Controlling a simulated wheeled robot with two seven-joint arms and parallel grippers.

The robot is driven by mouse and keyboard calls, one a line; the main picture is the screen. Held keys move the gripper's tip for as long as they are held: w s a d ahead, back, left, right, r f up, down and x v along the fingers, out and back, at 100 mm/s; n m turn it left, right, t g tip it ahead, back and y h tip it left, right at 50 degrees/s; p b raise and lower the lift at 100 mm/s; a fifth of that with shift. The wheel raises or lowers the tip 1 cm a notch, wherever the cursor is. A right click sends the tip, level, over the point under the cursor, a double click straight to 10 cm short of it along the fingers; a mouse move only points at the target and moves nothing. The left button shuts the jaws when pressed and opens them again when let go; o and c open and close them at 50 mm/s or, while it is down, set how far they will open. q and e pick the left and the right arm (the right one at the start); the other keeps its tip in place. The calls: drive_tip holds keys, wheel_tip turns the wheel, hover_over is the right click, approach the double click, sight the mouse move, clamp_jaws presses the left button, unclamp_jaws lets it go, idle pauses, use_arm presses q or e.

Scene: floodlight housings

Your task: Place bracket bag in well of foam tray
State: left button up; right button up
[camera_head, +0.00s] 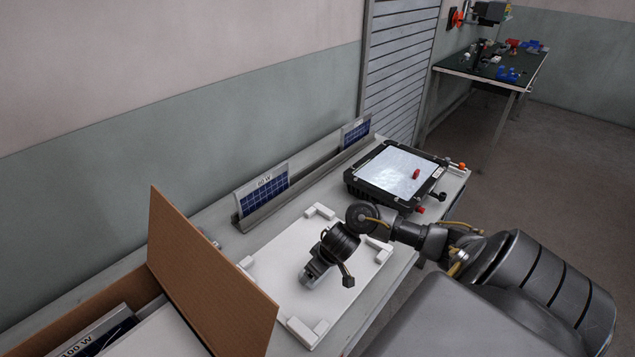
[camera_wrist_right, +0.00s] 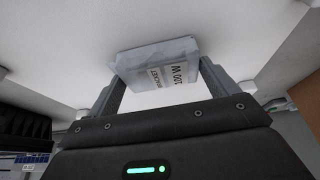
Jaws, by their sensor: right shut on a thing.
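My right gripper (camera_head: 312,276) hangs low over the white foam tray (camera_head: 273,250), which has raised white blocks at its corners and lies flat on the bench. In the right wrist view the gripper (camera_wrist_right: 160,80) is shut on the bracket bag (camera_wrist_right: 148,60), a pale bag with a label reading "100 W" and "BRACKET". The bag sits between the two fingers, close to a white surface. In the head view the bag cannot be made out at the gripper. I cannot make out the tray's well. My left gripper is not in view.
An open cardboard box (camera_head: 205,275) stands at the lower left, its flap raised beside the tray. A black floodlight housing (camera_head: 367,183) with a pale panel and a small red part on it lies beyond the tray. A rail with solar-panel cards (camera_head: 263,190) runs along the wall.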

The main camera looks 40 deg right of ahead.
drive_tip(key=shift+f, duration=0.1)
drive_tip(key=o, duration=0.9)
drive_tip(key=shift+r, duration=0.3)
drive_tip(key=p+v, duration=0.5)
drive_tip(key=v, duration=0.6)
drive_tip(key=shift+s+r, duration=0.25)
drive_tip(key=shift+r, duration=0.1)
drive_tip(key=shift+a+f, duration=0.1)
